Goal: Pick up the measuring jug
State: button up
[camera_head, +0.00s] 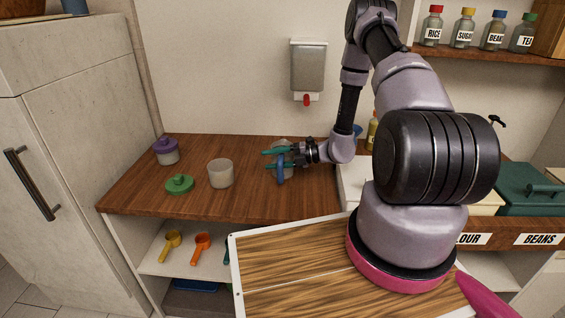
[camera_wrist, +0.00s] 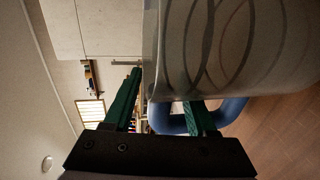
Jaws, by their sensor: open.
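The measuring jug (camera_head: 284,146) is a pale grey cylinder with a blue handle (camera_head: 281,170). It stands on the wooden counter, partly hidden by my gripper (camera_head: 268,158). My gripper is open, its teal fingers level at the jug's handle side. In the wrist view the jug's pale body (camera_wrist: 235,50) with curved markings fills the upper right. Its blue handle (camera_wrist: 232,110) is partly behind the right finger of my gripper (camera_wrist: 163,86). Part of the handle shows between the fingers; the left finger is apart from it. I cannot tell whether the right finger touches the handle.
A clear cup (camera_head: 220,174), a green-lidded item (camera_head: 179,184) and a purple-lidded jar (camera_head: 166,151) stand left on the counter (camera_head: 250,205). A dispenser (camera_head: 308,68) hangs above. Yellow (camera_head: 171,244) and orange (camera_head: 201,247) scoops lie on the shelf below.

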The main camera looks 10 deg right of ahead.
grip_shut()
